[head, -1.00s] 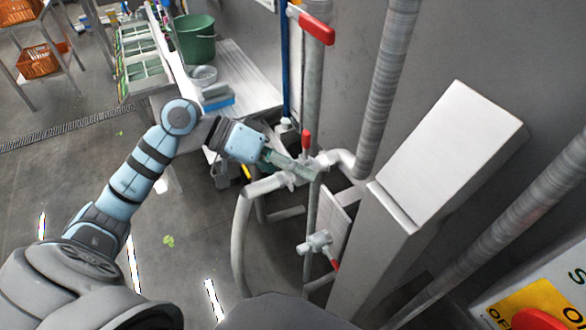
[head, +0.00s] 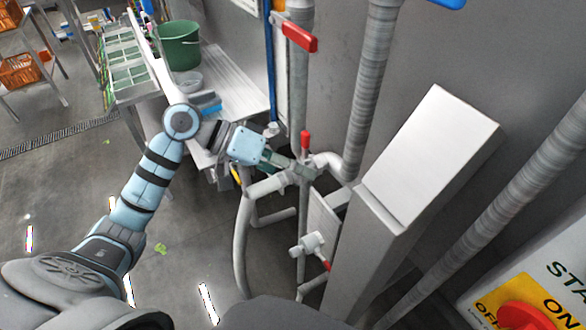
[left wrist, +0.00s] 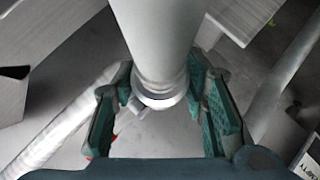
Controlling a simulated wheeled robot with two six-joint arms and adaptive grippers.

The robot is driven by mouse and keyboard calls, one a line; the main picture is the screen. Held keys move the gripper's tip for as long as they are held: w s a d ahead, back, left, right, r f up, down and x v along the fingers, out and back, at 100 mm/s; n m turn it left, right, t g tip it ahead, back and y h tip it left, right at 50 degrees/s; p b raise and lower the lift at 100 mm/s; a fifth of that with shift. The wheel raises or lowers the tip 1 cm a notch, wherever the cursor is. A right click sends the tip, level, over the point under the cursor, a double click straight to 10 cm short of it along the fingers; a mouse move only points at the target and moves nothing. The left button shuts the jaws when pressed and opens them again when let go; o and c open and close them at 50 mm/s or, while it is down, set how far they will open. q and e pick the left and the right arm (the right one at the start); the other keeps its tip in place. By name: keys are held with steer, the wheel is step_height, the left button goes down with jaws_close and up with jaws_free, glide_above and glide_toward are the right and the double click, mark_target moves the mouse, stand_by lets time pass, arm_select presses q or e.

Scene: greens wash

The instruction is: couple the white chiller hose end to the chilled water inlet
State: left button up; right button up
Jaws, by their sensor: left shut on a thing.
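My left gripper (head: 298,170) reaches in from the left, its fingers at the white pipework beside a small red lever (head: 306,140). In the left wrist view its green-padded fingers (left wrist: 162,98) are around a white tube end with a collar (left wrist: 158,92), which I take for the white chiller hose end. In the head view a white hose (head: 243,235) curves up from the floor to the gripper. A white elbow pipe (head: 345,168) stands just right of the fingers. Whether the hose end touches the inlet cannot be told; the fingers hide the joint. My right gripper is out of view.
A lower valve (head: 311,245) with a red handle sits below the fingers. A white sloped box (head: 425,150) and grey ribbed pipes (head: 375,90) stand to the right. A red-handled valve (head: 299,37) is above. A green bucket (head: 178,42) stands on a bench behind.

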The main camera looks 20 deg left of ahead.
arm_select(q)
steer(key=shift+w+d+r, duration=0.1)
steer(key=shift+w, duration=0.05)
steer(key=o, duration=1.5)
steer(key=shift+w+d, duration=0.1)
steer(key=shift+d, duration=0.05)
